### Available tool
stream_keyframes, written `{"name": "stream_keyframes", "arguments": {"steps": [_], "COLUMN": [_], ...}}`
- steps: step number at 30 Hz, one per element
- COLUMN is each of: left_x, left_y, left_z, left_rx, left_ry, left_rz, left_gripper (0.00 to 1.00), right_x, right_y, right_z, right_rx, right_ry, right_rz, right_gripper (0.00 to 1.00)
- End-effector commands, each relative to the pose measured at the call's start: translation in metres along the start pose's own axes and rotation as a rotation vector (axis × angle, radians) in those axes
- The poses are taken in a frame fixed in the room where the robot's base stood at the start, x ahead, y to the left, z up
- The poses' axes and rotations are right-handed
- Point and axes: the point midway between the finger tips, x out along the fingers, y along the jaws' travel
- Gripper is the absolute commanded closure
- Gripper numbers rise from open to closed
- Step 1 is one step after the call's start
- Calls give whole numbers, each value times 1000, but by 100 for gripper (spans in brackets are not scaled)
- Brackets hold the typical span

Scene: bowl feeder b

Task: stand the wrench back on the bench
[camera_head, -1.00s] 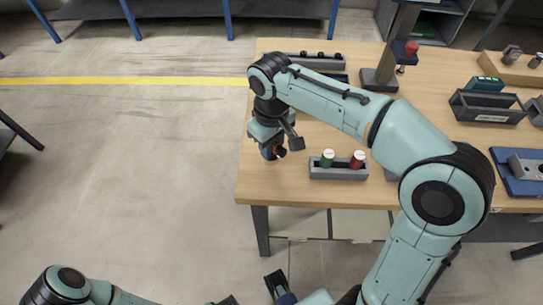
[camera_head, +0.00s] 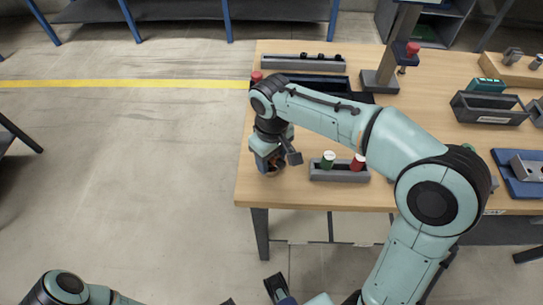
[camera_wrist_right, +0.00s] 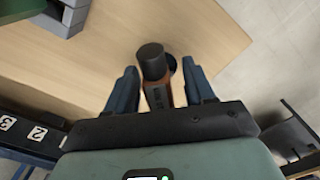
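The wrench (camera_wrist_right: 155,72), a brown-orange body with a black round end, shows between the two blue fingers of my right gripper (camera_wrist_right: 160,68) in the right wrist view. The fingers stand on either side of it, with a gap visible on the right. In the head view my right gripper (camera_head: 270,166) is low over the front left part of the bench (camera_head: 262,194) and hides most of the wrench. I cannot tell whether the wrench stands upright or leans. Parts of my left gripper (camera_head: 255,295) show at the bottom edge, mostly cut off.
A grey holder (camera_head: 340,175) with a green and a red-topped piece stands just right of my right gripper. A long grey rack (camera_head: 303,62) and a dark tray (camera_head: 318,80) lie behind. A stand (camera_head: 380,80) is further right. The bench's left edge is close.

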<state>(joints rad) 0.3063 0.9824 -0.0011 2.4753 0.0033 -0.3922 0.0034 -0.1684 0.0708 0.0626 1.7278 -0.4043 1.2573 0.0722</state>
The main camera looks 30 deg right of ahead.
Motion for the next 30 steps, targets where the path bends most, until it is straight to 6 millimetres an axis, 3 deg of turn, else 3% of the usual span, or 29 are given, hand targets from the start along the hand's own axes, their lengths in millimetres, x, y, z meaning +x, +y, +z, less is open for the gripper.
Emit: {"name": "stream_keyframes", "arguments": {"steps": [8,21,30], "left_x": [-3,-22,-26], "left_y": [1,7,8], "left_z": [1,3,2], "left_rx": [0,0,1], "left_ry": [-4,-6,-4], "left_rz": [-1,-1,0], "left_gripper": [57,57,57], "right_x": [-13,-102,-124], "right_y": [0,0,0], "right_z": [-1,-1,0], "right_rx": [0,-1,-1], "right_ry": [2,3,0], "right_rz": [0,0,0], "right_gripper": [47,47,47]}}
